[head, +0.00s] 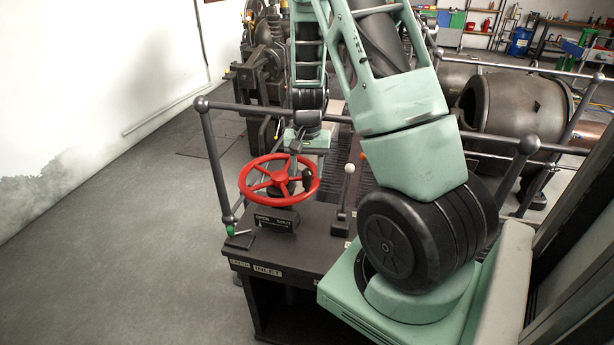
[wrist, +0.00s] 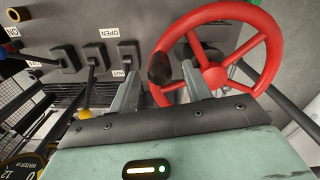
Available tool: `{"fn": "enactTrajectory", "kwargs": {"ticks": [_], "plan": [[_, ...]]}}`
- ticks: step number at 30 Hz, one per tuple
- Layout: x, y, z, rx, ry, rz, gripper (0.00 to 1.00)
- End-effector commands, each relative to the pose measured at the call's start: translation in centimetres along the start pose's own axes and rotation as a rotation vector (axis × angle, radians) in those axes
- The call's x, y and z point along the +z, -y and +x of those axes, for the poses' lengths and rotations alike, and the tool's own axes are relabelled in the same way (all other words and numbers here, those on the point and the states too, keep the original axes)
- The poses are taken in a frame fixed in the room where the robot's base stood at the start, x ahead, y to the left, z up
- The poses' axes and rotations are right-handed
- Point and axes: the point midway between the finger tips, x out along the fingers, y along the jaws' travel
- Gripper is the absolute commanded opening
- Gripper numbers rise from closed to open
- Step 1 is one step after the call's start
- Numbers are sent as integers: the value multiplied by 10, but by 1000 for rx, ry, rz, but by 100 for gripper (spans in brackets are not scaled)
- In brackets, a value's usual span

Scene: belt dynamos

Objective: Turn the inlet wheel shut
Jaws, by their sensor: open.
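The red inlet wheel (head: 256,198) stands on top of a dark console, above a small lettered plate (head: 275,219). A dark knob (head: 306,179) sits at its rim on the right. In the wrist view the red wheel (wrist: 263,72) fills the upper right, with the dark knob (wrist: 160,69) at its left rim. My gripper (wrist: 161,72) is open. Its two grey fingers appear on either side of the knob and the nearby rim. I cannot tell whether either finger touches them. In the head view my fingers are small and partly hidden by the wheel's far rim.
An upright lever with a white ball (head: 349,169) stands right of the wheel. Dark rails (head: 213,165) edge the console. The console front bears an INLET label (head: 268,271). Several switches (wrist: 92,56) show in the wrist view. Grey floor (head: 150,240) is clear at left.

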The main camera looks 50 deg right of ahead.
Motion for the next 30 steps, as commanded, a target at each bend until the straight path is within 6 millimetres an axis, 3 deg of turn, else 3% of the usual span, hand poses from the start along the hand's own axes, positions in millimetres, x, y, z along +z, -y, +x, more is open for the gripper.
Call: {"fn": "enactTrajectory", "kwargs": {"ticks": [7, 18, 24, 30], "plan": [[0, -1, 29, 0, 1, 2, 49], [0, 0, 34, -1, -1, 1, 49], [0, 0, 34, -1, -1, 0, 0], [0, 1, 34, -1, -1, 6, 0]]}}
